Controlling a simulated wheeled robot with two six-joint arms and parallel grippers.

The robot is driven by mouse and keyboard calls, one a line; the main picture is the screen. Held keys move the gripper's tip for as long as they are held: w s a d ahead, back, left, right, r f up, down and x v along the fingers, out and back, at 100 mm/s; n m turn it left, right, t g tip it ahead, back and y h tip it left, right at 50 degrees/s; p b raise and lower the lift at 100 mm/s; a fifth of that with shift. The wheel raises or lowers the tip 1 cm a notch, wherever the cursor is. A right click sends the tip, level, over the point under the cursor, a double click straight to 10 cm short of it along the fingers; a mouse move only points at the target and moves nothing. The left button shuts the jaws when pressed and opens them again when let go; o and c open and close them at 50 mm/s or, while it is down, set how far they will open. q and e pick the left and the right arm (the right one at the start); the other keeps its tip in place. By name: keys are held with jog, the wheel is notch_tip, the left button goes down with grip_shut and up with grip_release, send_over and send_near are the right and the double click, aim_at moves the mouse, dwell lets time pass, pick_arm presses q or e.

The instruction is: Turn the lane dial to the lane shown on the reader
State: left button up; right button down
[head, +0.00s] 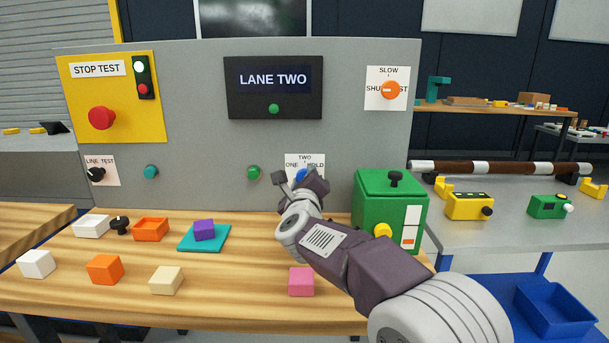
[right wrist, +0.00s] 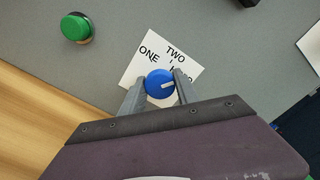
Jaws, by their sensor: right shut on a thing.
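The reader (head: 273,88) on the grey panel shows LANE TWO in white letters. The lane dial is a blue knob (right wrist: 159,83) on a white card (right wrist: 135,70) marked ONE, TWO and HOLD. HOLD is partly hidden by a finger. My right gripper (right wrist: 155,88) is shut on the knob, one finger on each side. My left gripper is out of view.
A green knob (head: 253,172) is left of the dial card. A green box (head: 383,205) with a black knob stands close on the right. A pink block (head: 301,281) lies below my right arm. Several other blocks lie on the wooden table further left.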

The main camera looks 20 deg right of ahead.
jog(key=n+p, duration=0.1)
jog(key=n, duration=0.2)
jog(key=shift+r+n, duration=0.1)
jog(key=shift+n, duration=0.2)
jog(key=shift+n+p, duration=0.9)
jog(key=shift+n, duration=0.8)
jog(key=c, duration=0.9)
grip_release()
jog(key=p+v, duration=0.1)
jog(key=v, duration=0.8)
jog(key=shift+p, duration=0.3)
